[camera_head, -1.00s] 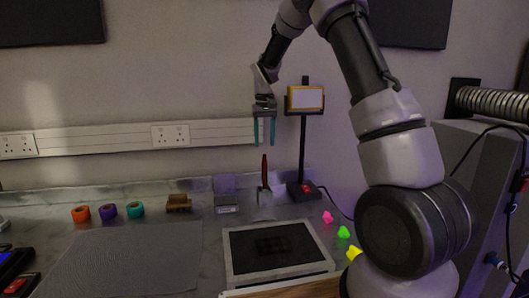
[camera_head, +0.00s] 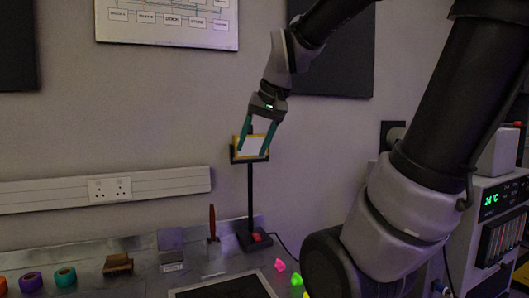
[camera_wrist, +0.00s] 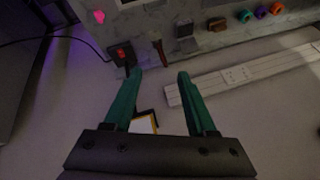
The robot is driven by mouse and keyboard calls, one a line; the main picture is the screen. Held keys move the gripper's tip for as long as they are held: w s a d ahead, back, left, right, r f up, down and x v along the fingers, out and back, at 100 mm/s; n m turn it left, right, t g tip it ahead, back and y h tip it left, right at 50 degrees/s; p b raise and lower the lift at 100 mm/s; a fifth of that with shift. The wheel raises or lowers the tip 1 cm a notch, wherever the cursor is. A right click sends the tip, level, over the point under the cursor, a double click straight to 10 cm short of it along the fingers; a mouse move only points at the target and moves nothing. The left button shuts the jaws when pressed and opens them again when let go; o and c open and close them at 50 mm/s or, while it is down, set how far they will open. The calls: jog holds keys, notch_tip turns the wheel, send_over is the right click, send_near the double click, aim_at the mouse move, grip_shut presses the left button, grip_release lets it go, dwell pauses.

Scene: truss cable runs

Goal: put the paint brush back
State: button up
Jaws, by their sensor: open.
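A slim upright tool with a red handle (camera_head: 211,222), which looks like the paint brush, stands at the back of the bench beside the grey block. It also shows small near the top of the wrist view (camera_wrist: 158,46). Its lower end is too small to make out clearly. My gripper (camera_head: 254,152) is open and empty, with its teal fingers pointing down. It is well above and to the right of the red-handled tool, in line with the yellow-framed panel (camera_head: 252,146). In the wrist view, nothing is held between the fingertips (camera_wrist: 160,74).
A black stand (camera_head: 250,195) carries the panel; its base has a red switch. Tape rolls (camera_head: 31,281), a brown block (camera_head: 118,264) and a grey block (camera_head: 171,252) line the bench back. Bright small pieces (camera_head: 280,265) and a dark framed tray (camera_head: 225,288) lie farther right.

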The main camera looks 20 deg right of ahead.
jog(key=s+f+t, duration=0.1)
jog(key=s, duration=0.5)
jog(key=shift+d+m+t, duration=0.15)
jog(key=shift+m+t, duration=0.15)
jog(key=shift+m, duration=0.1)
dwell(0.8)
